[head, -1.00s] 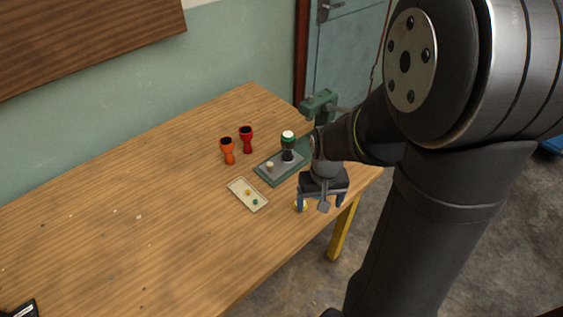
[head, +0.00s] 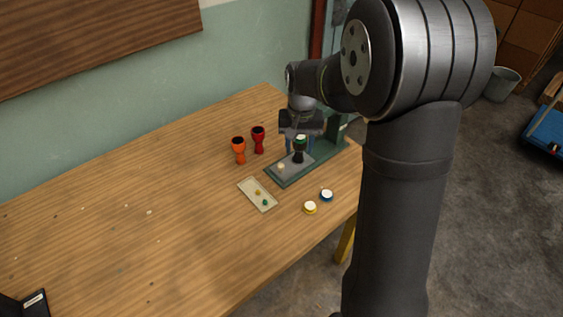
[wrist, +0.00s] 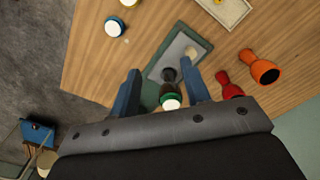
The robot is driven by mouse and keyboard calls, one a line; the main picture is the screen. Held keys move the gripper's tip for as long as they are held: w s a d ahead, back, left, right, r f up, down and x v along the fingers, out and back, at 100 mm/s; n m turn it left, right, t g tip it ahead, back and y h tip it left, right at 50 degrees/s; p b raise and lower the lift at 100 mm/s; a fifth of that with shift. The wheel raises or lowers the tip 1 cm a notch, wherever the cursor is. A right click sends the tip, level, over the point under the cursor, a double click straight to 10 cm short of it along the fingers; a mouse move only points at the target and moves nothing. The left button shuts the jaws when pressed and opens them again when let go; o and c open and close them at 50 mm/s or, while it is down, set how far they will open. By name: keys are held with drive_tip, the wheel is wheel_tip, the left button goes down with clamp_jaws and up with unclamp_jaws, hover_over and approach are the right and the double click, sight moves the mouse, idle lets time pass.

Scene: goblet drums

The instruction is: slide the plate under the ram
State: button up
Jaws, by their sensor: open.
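A grey plate (head: 288,170) with a small pale knob (head: 281,167) lies on the green base (head: 283,183) of the press. A dark goblet drum with a green band and white top (head: 300,143) stands upright on the plate. The press's green upright (head: 336,127) stands at the right end of the base; my arm hides the ram. My gripper (head: 300,149) is open above the base, by the drum. In the wrist view, the drum (wrist: 170,98) appears between the blue fingers of my gripper (wrist: 162,80), touching neither; its depth between them is unclear.
An orange goblet drum (head: 239,150) and a red one (head: 258,139) stand left of the base. A shallow tray (head: 250,191) with small pieces lies in front. A yellow-rimmed disc (head: 310,208) and a blue-rimmed disc (head: 326,195) lie near the table's front edge. The left table is mostly clear.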

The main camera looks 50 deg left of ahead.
wheel_tip(320, 180, up, 4)
hover_over(281, 164)
drive_tip(key=shift+m, duration=0.3)
wheel_tip(281, 164, down, 17)
drive_tip(key=shift+s+f, duration=0.15)
drive_tip(key=shift+f, duration=0.05)
drive_tip(key=shift+c, duration=0.4)
clamp_jaws()
